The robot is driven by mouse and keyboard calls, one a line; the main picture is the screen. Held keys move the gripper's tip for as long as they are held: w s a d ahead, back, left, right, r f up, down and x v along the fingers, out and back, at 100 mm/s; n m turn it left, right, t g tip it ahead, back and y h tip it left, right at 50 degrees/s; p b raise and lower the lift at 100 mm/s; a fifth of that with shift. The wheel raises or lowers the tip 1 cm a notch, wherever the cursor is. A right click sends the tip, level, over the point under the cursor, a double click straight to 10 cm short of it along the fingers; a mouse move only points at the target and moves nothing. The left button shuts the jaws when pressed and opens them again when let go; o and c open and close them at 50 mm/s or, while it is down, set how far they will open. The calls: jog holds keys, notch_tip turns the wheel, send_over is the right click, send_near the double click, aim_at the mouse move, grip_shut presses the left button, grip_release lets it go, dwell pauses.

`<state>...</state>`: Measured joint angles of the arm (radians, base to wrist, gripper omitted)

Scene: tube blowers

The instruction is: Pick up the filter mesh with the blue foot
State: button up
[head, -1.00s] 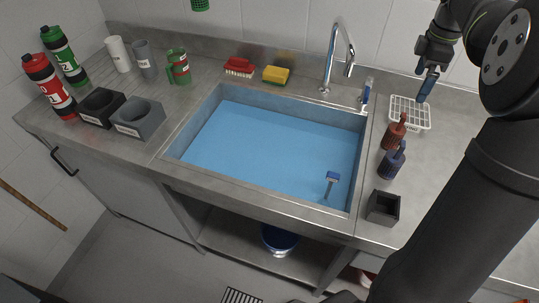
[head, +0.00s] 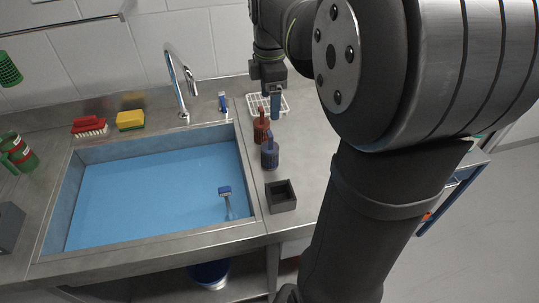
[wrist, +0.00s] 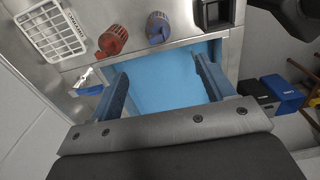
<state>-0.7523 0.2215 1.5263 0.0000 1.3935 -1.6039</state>
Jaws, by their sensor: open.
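No piece is clearly recognisable as a filter mesh. Two small pieces have blue parts: a blue-topped one with a pale stem (head: 225,192) in the sink's right part, and a blue and white one (head: 222,101) at the sink's back right rim. The rim piece also shows in the wrist view (wrist: 88,82), left of my left finger. My gripper (head: 275,113) points down in front of the white rack in the head view. In the wrist view my gripper (wrist: 160,75) is open, with nothing between its fingers but the blue sink floor behind.
A red brush (head: 89,126) and yellow sponge (head: 130,120) lie at the back.

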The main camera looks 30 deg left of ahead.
aim_at(270, 135)
notch_tip(270, 135, down, 12)
jog(key=shift+f, duration=0.1)
jog(key=f, duration=0.5)
jog(key=shift+w+a, duration=0.15)
jog(key=shift+w, duration=0.1)
jog(key=c, duration=1.1)
jog(key=shift+o, duration=0.2)
jog(key=shift+r, duration=0.1)
